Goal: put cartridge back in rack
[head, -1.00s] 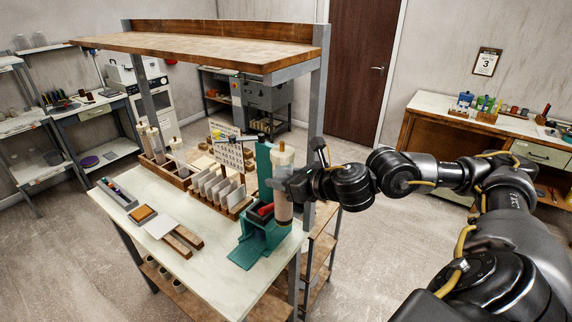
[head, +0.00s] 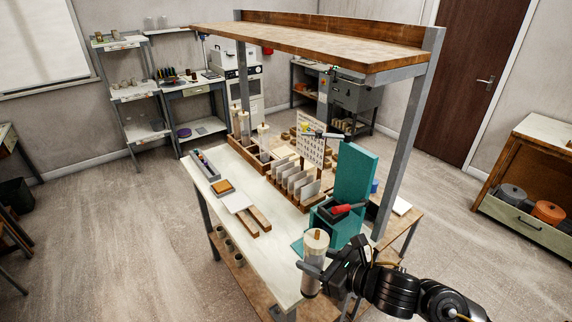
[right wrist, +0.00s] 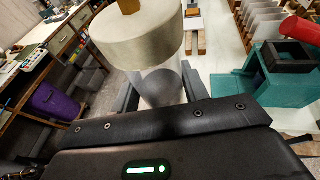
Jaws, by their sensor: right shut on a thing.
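My right gripper (head: 313,272) is shut on a cartridge (head: 316,242), a clear tube with a pale cap and a brown knob on top. The cartridge stands about upright at the near right end of the bench, in front of the teal stand. In the right wrist view its cap (right wrist: 135,38) and clear body show between the fingers; its lower end is hidden there. The wooden rack (head: 252,160) is at the far left part of the bench, with upright cartridges (head: 263,135) in it. My left gripper is not in view.
The teal stand (head: 357,180) with a red handle (head: 345,208) is close behind the cartridge. A row of pale cards (head: 297,182) stands between stand and rack. A shelf (head: 310,40) overhangs the bench on posts.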

